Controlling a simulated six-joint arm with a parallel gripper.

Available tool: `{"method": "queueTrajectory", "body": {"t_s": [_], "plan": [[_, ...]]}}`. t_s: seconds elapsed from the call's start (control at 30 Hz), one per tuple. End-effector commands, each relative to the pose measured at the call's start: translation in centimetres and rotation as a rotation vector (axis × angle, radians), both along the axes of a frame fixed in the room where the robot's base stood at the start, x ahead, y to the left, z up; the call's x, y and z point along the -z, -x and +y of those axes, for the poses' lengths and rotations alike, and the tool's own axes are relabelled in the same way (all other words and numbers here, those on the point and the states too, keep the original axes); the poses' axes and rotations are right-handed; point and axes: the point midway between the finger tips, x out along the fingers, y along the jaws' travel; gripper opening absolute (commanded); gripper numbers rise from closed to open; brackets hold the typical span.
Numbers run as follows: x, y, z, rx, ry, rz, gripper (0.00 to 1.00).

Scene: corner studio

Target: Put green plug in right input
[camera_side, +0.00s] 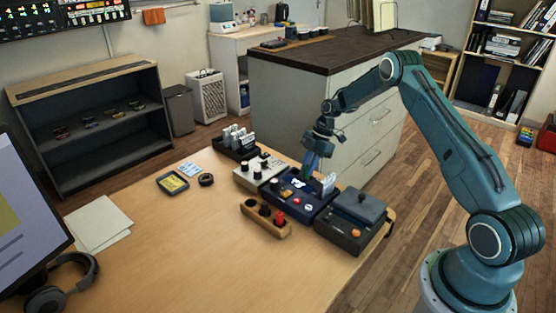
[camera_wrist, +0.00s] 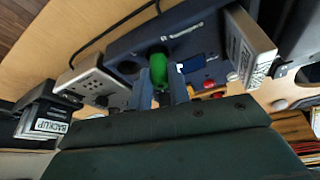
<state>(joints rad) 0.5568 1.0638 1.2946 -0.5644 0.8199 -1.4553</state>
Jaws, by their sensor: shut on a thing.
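The green plug (camera_wrist: 158,70) shows in the wrist view between the fingertips of my gripper (camera_wrist: 163,92), which is shut on it. The far end of the plug overlaps the blue box (camera_wrist: 205,45); I cannot tell whether it touches or enters an input. A dark round socket (camera_wrist: 130,67) shows just left of the plug; any socket behind the plug is hidden. In the side view, my gripper (camera_side: 310,172) points down over the back of the blue box (camera_side: 311,207). The plug is too small to make out clearly there.
A wooden holder (camera_side: 262,222) with black and red plugs stands in front of the blue box. A white box with black knobs (camera_side: 258,172) stands to its left, a dark lidded box (camera_side: 352,220) to its right. The front of the table (camera_side: 200,260) is clear.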

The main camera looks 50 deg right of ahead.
Motion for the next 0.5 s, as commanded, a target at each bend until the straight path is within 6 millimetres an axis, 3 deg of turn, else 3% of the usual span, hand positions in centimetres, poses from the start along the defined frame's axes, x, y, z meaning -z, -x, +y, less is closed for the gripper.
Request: {"method": "queueTrajectory", "body": {"t_s": [0.33, 0.37, 0.5], "plan": [[0.49, -0.02, -0.01, 0.000, 0.000, -0.001, 0.00], [0.46, -0.03, -0.01, 0.000, 0.000, -0.001, 0.24], [0.45, -0.02, -0.01, 0.000, 0.000, -0.001, 0.28]]}}
